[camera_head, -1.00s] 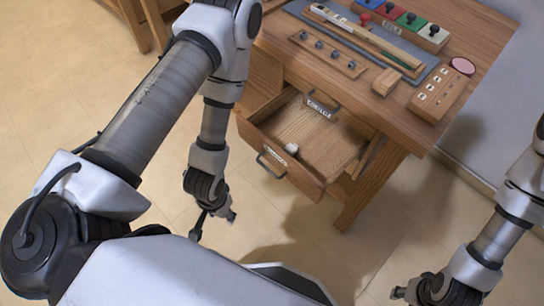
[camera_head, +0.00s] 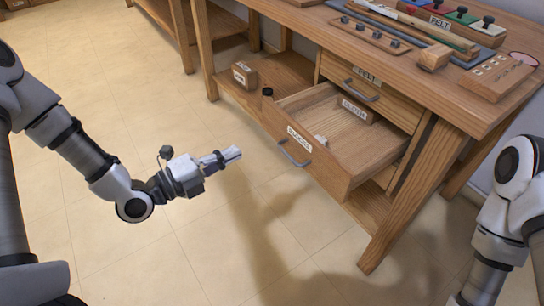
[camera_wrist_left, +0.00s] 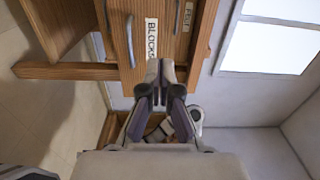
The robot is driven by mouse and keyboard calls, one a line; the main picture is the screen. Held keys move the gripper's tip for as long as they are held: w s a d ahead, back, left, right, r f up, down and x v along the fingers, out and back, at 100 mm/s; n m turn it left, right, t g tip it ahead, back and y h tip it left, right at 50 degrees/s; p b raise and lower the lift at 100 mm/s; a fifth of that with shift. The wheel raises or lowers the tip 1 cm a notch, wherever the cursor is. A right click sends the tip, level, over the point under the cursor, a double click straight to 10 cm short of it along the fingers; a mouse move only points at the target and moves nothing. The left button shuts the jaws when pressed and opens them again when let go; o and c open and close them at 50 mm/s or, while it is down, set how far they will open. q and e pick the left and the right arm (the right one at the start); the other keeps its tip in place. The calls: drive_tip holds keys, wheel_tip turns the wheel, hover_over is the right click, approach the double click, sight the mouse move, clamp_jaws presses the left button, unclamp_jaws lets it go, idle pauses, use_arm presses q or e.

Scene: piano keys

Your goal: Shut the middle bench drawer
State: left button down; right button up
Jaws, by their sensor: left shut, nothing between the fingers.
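The middle bench drawer (camera_head: 330,170) is pulled well out below a closed, labelled top drawer (camera_head: 370,85). Its front carries a white label and a grey bar handle (camera_head: 293,153). A small white object (camera_head: 320,140) lies inside it, and a labelled divider stands near its back. My left gripper (camera_head: 232,154) is shut and empty, in the air to the left of the drawer front, apart from the handle. In the left wrist view the shut fingers (camera_wrist_left: 166,72) appear below the drawer front with its "BLOCKS" label (camera_wrist_left: 152,40). My right gripper is out of view below the right arm.
The bench top (camera_head: 420,75) holds a tool tray, a peg strip, coloured blocks and a wooden block. A lower shelf (camera_head: 265,75) left of the drawers holds a small labelled box (camera_head: 244,75). The floor in front of the drawer is clear.

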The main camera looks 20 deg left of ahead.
use_arm(q)
drive_tip(key=b, duration=0.4)
approach(292, 126)
drive_tip(key=x, duration=0.6)
drive_tip(key=shift+w+d, duration=0.2)
drive_tip(key=shift+w+d+r, duration=0.1)
drive_tip(key=shift+w+d, duration=0.05)
drive_tip(key=shift+w, duration=0.15)
